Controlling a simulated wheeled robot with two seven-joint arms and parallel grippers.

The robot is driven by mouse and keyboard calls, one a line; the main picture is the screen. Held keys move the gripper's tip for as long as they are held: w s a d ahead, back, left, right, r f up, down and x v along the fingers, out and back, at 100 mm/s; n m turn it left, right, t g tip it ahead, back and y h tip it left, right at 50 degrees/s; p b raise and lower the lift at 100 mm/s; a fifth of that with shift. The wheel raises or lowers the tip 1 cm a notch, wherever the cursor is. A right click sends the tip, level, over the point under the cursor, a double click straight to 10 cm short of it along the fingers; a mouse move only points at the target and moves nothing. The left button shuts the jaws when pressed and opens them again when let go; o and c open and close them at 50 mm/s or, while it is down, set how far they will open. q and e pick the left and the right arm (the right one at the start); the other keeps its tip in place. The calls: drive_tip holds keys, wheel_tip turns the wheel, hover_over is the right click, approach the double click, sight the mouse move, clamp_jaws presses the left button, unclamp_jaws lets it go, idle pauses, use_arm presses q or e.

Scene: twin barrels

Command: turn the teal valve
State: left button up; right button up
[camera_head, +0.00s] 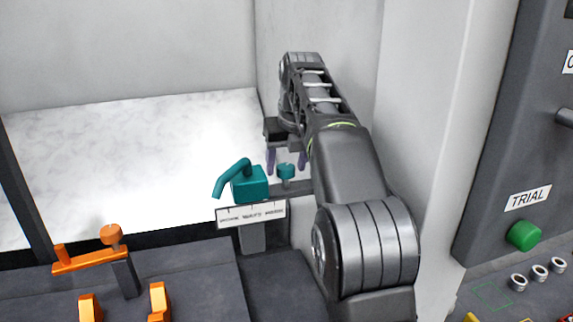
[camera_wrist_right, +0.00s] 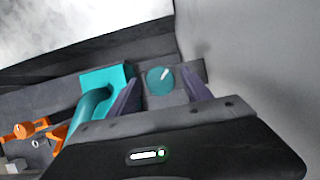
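The teal valve (camera_head: 286,171) is a small round knob on a dark grey bar, just right of a teal block with a curved spout (camera_head: 248,184). In the right wrist view the valve (camera_wrist_right: 158,82) shows a white mark on its top. My right gripper (camera_head: 287,164) points down over the valve, its two purple fingers open. In the right wrist view the fingers (camera_wrist_right: 160,78) are on either side of the valve, with gaps showing; I cannot tell their exact height against it. My left gripper is not in view.
A white printed label (camera_head: 250,214) is in front of the spout block. An orange handle assembly (camera_head: 90,260) stands at the lower left. A pale wall (camera_wrist_right: 250,60) is close on the right. A green button (camera_head: 523,235) marked TRIAL is on the far-right panel.

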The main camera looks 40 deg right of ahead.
clamp_jaws()
idle(0.4)
drive_tip(key=shift+a+f, duration=0.1)
drive_tip(key=shift+f, duration=0.05)
drive_tip(key=shift+f, duration=0.1)
drive_tip(key=shift+s+a+m+p, duration=0.1)
drive_tip(key=shift+m+p, duration=0.35)
drive_tip(key=shift+m, duration=0.05)
drive_tip(key=shift+r+m+g+h+p, duration=0.25)
drive_tip(key=shift+m+p, duration=0.45)
drive_tip(key=shift+p, duration=0.45)
drive_tip(key=shift+f+m+h, duration=0.1)
drive_tip(key=shift+m+h, duration=0.15)
drive_tip(key=shift+m, duration=0.05)
